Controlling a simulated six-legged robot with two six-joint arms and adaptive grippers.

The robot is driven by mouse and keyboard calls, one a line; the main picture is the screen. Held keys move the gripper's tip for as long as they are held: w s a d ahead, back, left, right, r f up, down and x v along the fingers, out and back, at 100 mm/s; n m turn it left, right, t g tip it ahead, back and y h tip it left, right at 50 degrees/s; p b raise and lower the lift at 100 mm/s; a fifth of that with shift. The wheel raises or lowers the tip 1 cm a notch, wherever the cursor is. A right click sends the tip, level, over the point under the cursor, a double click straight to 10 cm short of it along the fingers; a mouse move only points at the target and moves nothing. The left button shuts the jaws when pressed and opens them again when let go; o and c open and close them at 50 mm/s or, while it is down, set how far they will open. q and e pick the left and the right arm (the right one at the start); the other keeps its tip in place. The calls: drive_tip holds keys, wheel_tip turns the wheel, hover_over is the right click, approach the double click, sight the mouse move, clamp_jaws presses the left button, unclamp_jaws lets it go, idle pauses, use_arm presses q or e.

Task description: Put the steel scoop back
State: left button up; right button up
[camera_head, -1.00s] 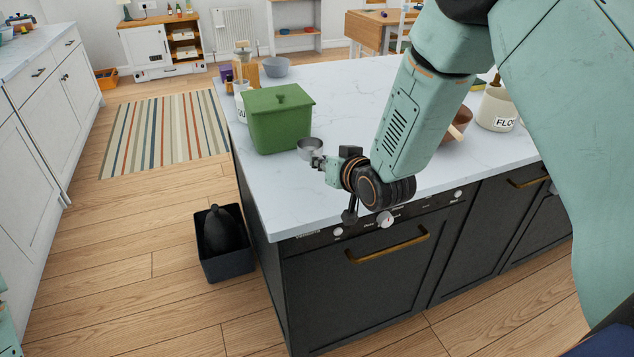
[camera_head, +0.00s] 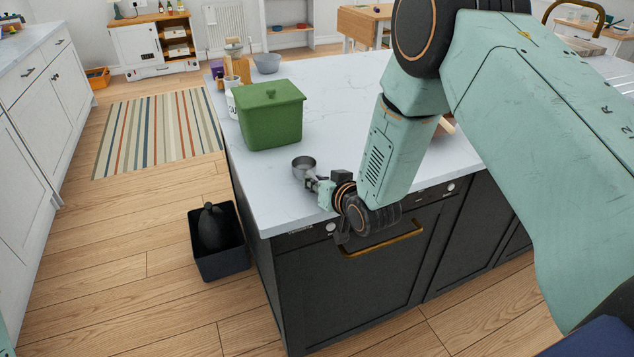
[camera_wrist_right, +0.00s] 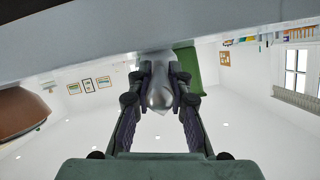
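The steel scoop (camera_head: 303,163) is a small grey metal cup with its opening up, near the front left corner of the white counter. My right gripper (camera_head: 318,185) is shut on its handle. In the right wrist view the scoop (camera_wrist_right: 160,92) sits between the two fingers of the gripper (camera_wrist_right: 160,88). Whether the cup touches the counter or hangs just above it I cannot tell. My left gripper is not in view.
A green lidded canister (camera_head: 270,116) stands just behind the scoop. Utensils in a white crock (camera_head: 233,102) and a grey bowl (camera_head: 266,63) are farther back. My right arm hides much of the counter's right side. A dark bin (camera_head: 220,262) stands on the floor.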

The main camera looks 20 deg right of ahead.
drive_tip(key=o, duration=0.3)
drive_tip(key=shift+a+r, duration=0.1)
drive_tip(key=shift+a, duration=0.1)
drive_tip(key=shift+o, duration=0.2)
drive_tip(key=shift+d, duration=0.15)
drive_tip(key=shift+s+r, duration=0.1)
drive_tip(key=v, duration=1.2)
drive_tip(key=shift+p, duration=0.3)
drive_tip(key=s+a+f+g, duration=0.2)
drive_tip(key=s+f+g, duration=0.3)
drive_tip(key=s+f, duration=0.7)
drive_tip(key=s+f+g, duration=0.4)
drive_tip(key=s, duration=0.6)
drive_tip(key=s+f+n+g+h, duration=0.1)
drive_tip(key=s+f+g, duration=0.3)
drive_tip(key=s, duration=0.6)
drive_tip(key=shift+s+d+f+h, duration=0.3)
drive_tip(key=shift+s+f, duration=0.1)
drive_tip(key=shift+f, duration=0.15)
drive_tip(key=shift+a, duration=0.1)
